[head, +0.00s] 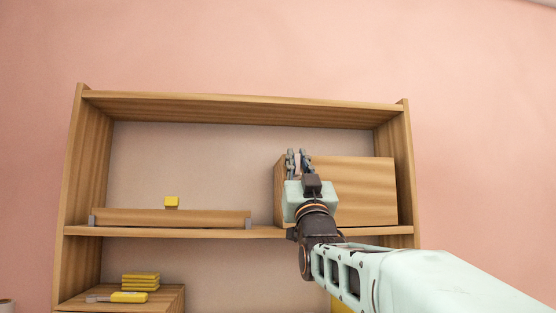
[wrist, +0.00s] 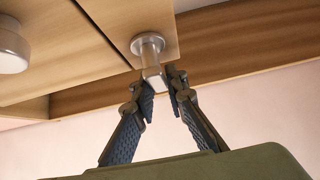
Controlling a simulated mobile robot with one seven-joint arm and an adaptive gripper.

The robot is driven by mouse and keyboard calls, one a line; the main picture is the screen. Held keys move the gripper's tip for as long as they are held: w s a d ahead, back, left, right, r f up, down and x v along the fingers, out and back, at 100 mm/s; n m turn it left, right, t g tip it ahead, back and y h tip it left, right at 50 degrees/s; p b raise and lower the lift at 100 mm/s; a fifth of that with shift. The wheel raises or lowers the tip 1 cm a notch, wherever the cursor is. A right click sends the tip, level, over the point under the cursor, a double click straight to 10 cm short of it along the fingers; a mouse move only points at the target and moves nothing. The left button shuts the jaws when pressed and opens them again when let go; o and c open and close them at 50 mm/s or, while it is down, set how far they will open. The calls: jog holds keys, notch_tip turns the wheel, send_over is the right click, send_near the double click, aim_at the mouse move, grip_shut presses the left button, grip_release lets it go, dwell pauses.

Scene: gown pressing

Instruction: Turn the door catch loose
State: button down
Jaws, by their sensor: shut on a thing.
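The door catch (wrist: 148,46) is a silvery metal piece with a round base and a short bar, on the edge of a wooden door panel (wrist: 125,25) in the wrist view. My gripper (wrist: 162,84) has its two dark fingers closed on the end of the bar, one on each side. In the head view my gripper (head: 299,158) is in front of the left part of a wooden cabinet (head: 355,190) on the shelf. There the catch is hidden behind my gripper.
A round metal knob (wrist: 12,48) sticks out from the neighbouring panel. The shelf unit (head: 240,107) surrounds the cabinet.

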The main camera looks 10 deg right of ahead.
aim_at(284, 172)
jog(key=shift+a+f+n+y+b, duration=0.1)
jog(key=shift+n+y+b, duration=0.3)
jog(key=shift+n+y, duration=0.35)
jog(key=n+y+b, duration=0.1)
jog(key=n+y, duration=0.1)
jog(key=shift+a+n+g+y, duration=0.1)
jog(key=shift+n+g+y, duration=0.2)
jog(key=shift+n+y, duration=0.05)
jog(key=n+g+y+p, duration=0.1)
jog(key=n+g+y, duration=0.2)
jog(key=n, duration=0.3)
jog(key=a+f+n+g+y+p, duration=0.1)
jog(key=n+g+y+p, duration=0.1)
jog(key=n, duration=0.4)
jog(key=a+n+g+y+p, duration=0.1)
jog(key=n+g+y+p, duration=0.1)
jog(key=n+g+y, duration=0.3)
jog(key=shift+a+f+n+g, duration=0.25)
jog(key=shift+n+g, duration=0.15)
jog(key=shift+n, duration=0.6)
jog(key=shift+a+f+n+g+h+p, duration=0.15)
jog(key=shift+f+n+g+h, duration=0.25)
jog(key=shift+n+g, duration=0.45)
jog(key=shift+f+n+g+h+p, duration=0.2)
jog(key=shift+f+n+g+h, duration=0.25)
jog(key=shift+n, duration=0.6)
jog(key=c, duration=1.9)
grip_release()
jog(key=shift+c, duration=0.2)
